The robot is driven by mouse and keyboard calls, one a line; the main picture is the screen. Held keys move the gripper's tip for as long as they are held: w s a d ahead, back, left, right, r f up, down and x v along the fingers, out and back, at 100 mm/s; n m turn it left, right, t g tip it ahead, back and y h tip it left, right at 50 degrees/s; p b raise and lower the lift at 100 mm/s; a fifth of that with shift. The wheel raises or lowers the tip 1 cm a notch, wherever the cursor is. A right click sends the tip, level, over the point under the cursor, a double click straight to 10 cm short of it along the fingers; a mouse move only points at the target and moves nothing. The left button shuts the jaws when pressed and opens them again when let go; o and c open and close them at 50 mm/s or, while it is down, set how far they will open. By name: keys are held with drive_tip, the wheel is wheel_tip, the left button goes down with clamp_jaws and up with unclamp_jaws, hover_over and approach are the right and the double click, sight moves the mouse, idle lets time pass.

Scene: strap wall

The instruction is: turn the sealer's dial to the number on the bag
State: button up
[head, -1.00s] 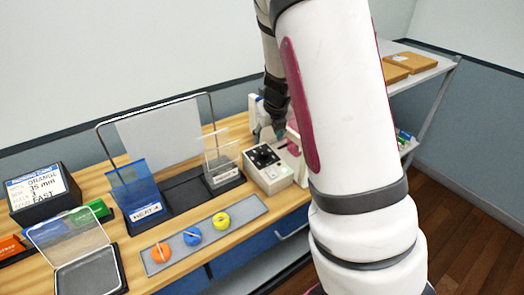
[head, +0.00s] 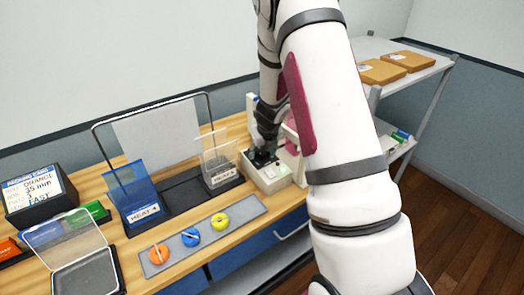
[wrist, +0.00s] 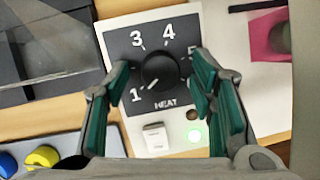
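The sealer (head: 270,180) is a pale box at the back right of the bench. Its black panel, marked HEAT, carries a round black dial (wrist: 160,70). Numbers 1, 3, 4 and 5 show around it; the 2 is hidden. The dial's white mark points to the lower left, near 1. My gripper (wrist: 160,88) is open, its green-padded fingers on either side of the dial, apparently not touching it. A blue bag (head: 125,185) stands in a black holder; its label reads HEAT with a figure too small to read surely.
A clear panel (head: 215,155) stands left of the sealer. A shelf (head: 440,62) holds brown parcels.

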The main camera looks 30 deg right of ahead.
drive_tip(key=c, duration=1.1)
drive_tip(key=shift+a+m, duration=0.1)
drive_tip(key=shift+m, duration=0.3)
drive_tip(key=m+h, duration=0.1)
drive_tip(key=m, duration=0.3)
drive_tip(key=shift+w+a+g, duration=0.1)
drive_tip(key=shift+w+g, duration=0.05)
drive_tip(key=shift+g, duration=0.25)
drive_tip(key=m+g+b, duration=0.1)
drive_tip(key=m, duration=0.4)
drive_tip(key=shift+w+m+h, duration=0.1)
drive_tip(key=shift+m+h, duration=0.2)
drive_tip(key=shift+h, duration=0.1)
drive_tip(key=m+g+b, duration=0.1)
drive_tip(key=m, duration=0.3)
drive_tip(key=shift+w+m, duration=0.1)
drive_tip(key=shift+m, duration=0.2)
drive_tip(key=m+g+b, duration=0.1)
drive_tip(key=m, duration=0.3)
drive_tip(key=shift+m+y, duration=0.3)
drive_tip(key=shift+m, duration=0.1)
drive_tip(key=shift+g, duration=0.3)
